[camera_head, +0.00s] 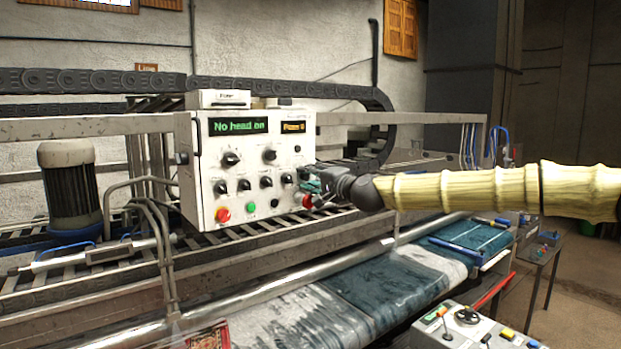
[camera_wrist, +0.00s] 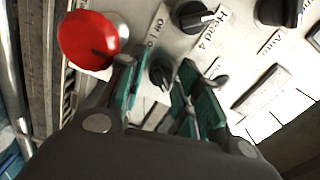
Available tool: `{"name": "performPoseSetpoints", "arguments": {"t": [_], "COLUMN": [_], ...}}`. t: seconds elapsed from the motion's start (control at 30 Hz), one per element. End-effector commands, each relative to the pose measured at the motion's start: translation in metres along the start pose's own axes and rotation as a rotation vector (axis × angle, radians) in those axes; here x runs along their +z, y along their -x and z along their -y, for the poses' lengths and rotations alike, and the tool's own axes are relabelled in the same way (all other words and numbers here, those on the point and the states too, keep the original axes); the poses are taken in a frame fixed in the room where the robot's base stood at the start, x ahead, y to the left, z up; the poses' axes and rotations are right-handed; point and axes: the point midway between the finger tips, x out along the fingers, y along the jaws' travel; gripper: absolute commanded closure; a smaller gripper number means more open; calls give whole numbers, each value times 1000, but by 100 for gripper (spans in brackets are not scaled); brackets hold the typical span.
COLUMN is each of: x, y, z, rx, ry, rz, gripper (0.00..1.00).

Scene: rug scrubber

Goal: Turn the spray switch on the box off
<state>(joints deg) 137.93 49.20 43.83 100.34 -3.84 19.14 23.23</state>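The white control box (camera_head: 245,165) stands left of centre in the head view, with a dark knob row and two lit displays reading "No head on" and "Foam 0". My gripper (camera_head: 310,182) is at the box's lower right edge. In the wrist view, the teal fingers of my gripper (camera_wrist: 157,88) stand apart on either side of a small black knob (camera_wrist: 161,73), with gaps visible beside it. I cannot read a spray label, so I cannot tell which knob is the spray switch.
A large red button (camera_wrist: 90,40) is close to the left finger. A black knob beside a "Head 4" label (camera_wrist: 197,17) sits just beyond the fingertips. A rail (camera_head: 300,285) and a wet blue rug (camera_head: 380,290) lie below the box. A second control panel (camera_head: 470,325) stands at the front right.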

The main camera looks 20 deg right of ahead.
Motion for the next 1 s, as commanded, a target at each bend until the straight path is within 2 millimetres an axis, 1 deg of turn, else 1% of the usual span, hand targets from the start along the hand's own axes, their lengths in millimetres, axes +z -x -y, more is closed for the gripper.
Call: {"name": "performPoseSetpoints", "arguments": {"t": [0.07, 0.1, 0.27, 0.3, 0.47, 0.67, 0.87, 1.0], "x": [0, 0, 0, 0, 0, 0, 0, 1], "y": [0, 0, 0, 0, 0, 1, 0, 0], "z": [0, 0, 0, 0, 0, -2, -4, -5], "rx": [0, 0, 0, 0, 0, -1, -1, -1], "ry": [0, 0, 0, 0, 4, 50, 172, 293], "rz": [0, 0, 0, 0, -1, -2, -3, -3], "gripper": [66, 68, 97, 100, 100, 100, 100, 100]}}
